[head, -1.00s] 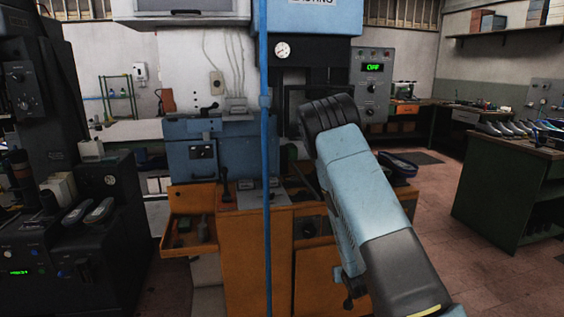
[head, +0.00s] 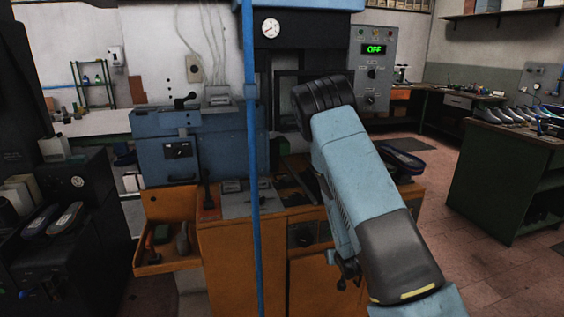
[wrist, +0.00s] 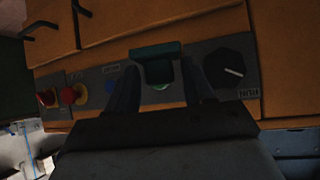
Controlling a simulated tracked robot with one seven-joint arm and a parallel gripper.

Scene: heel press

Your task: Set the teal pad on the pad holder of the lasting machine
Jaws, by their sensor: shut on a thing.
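In the wrist view my gripper (wrist: 158,84) is shut on the teal pad (wrist: 153,51), a small dark teal piece between the two dark fingers. Behind it is the orange cabinet front with a grey control panel (wrist: 90,93). In the head view the lasting machine (head: 275,62) stands ahead, with a dark frame, a gauge and an orange base. My pale blue arm reaches toward it and hides part of its front. My gripper and the pad do not show there, and I cannot make out the pad holder.
A control box (head: 374,68) reading OFF is right of the machine. A blue post (head: 252,180) crosses the foreground. An open orange drawer (head: 165,262) juts out at left. Dark machinery stands far left. A green bench (head: 510,170) is at right, with clear floor before it.

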